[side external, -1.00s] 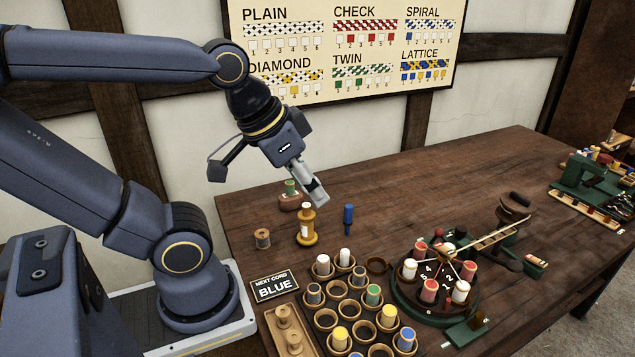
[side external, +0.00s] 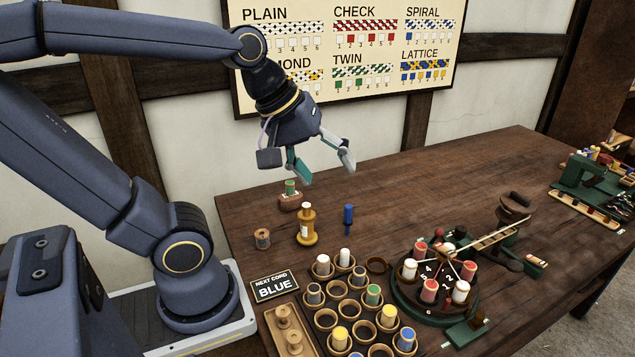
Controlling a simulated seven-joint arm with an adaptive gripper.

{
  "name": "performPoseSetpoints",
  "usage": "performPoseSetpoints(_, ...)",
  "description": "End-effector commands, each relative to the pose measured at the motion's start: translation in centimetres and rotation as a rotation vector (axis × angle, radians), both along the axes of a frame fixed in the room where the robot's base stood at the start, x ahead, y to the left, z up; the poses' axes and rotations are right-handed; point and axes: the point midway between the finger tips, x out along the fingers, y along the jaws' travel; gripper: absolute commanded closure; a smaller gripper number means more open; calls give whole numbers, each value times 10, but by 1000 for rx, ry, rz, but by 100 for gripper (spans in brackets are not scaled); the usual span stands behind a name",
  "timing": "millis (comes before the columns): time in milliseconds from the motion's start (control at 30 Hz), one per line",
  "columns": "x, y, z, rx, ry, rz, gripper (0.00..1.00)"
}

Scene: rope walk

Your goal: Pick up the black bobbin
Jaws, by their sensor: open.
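My gripper (side external: 326,170) is open and empty, high above the back of the table, with its fingers spread and pointing down. No bobbin stands out as plainly black. Two dark-looking bobbins with pale ends sit in cups of the rack: one at the left (side external: 314,293) and one further right (side external: 359,277). Whether either is black or just dark grey I cannot tell. Both are well below my gripper and nearer the camera. A brown-grey spool (side external: 262,239) stands alone on the table at the left.
The rack (side external: 327,319) also holds white, green, yellow and blue bobbins, with several empty cups. A round braiding stand (side external: 408,303) is at right.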

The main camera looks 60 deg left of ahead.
Motion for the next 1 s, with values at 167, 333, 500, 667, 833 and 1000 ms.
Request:
performPoseSetpoints(167,40,78,-32,-397,148,794,28)
performPoseSetpoints(333,35,180,-91,-592,240,1522,28)
performPoseSetpoints(500,-10,252,-147,-578,302,1928,28)
performPoseSetpoints(667,-46,274,-176,-523,366,2055,28)
performPoseSetpoints(833,-55,275,-199,-518,386,2080,28)
performPoseSetpoints(1000,-56,274,-239,-517,388,2079,28)
